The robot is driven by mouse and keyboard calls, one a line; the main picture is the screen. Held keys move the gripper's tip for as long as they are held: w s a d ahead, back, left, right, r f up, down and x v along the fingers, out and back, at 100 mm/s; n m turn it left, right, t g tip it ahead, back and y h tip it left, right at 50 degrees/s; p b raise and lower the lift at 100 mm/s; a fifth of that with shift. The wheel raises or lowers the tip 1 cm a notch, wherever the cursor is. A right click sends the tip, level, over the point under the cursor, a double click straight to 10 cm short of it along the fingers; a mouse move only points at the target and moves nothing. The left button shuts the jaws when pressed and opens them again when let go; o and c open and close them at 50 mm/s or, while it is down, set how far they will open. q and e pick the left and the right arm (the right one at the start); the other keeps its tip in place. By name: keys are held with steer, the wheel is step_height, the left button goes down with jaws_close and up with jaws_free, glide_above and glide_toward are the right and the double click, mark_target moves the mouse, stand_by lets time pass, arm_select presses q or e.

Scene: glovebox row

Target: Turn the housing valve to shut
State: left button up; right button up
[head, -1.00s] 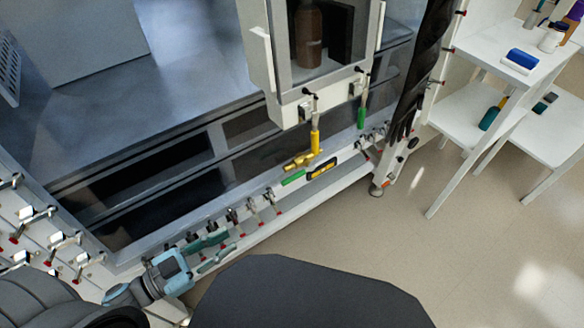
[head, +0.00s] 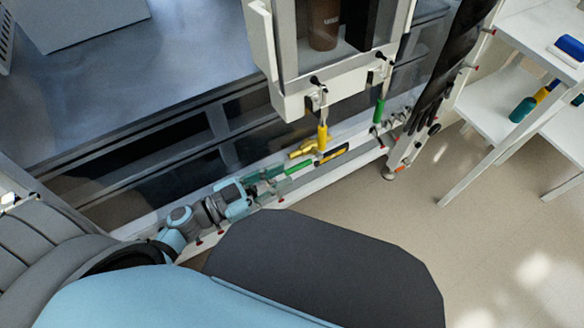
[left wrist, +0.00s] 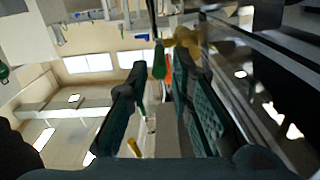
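The housing valve has a brass-yellow body (head: 303,149) and a green lever (head: 298,167), low on the ledge below the glovebox front in the head view. In the left wrist view the brass body (left wrist: 187,40) is at top centre, and a green handle (left wrist: 159,62), apparently the lever, shows beside it. My left gripper (head: 272,181) is just left of the lever in the head view. Its two teal fingers are apart and empty, and in the left wrist view the gap between the fingertips (left wrist: 163,84) faces the green handle. Contact cannot be made out. My right gripper is not in view.
A yellow-handled clamp (head: 322,137) hangs just above the valve, and a green-handled one (head: 379,110) is to its right. A yellow-and-black item (head: 333,154) lies right of the lever. A white shelf (head: 490,105) stands at right, with bare floor before it.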

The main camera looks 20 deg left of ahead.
mark_target(292, 169)
arm_select(q)
steer(key=x, duration=0.4)
steer(key=shift+c, duration=0.2)
jaws_close()
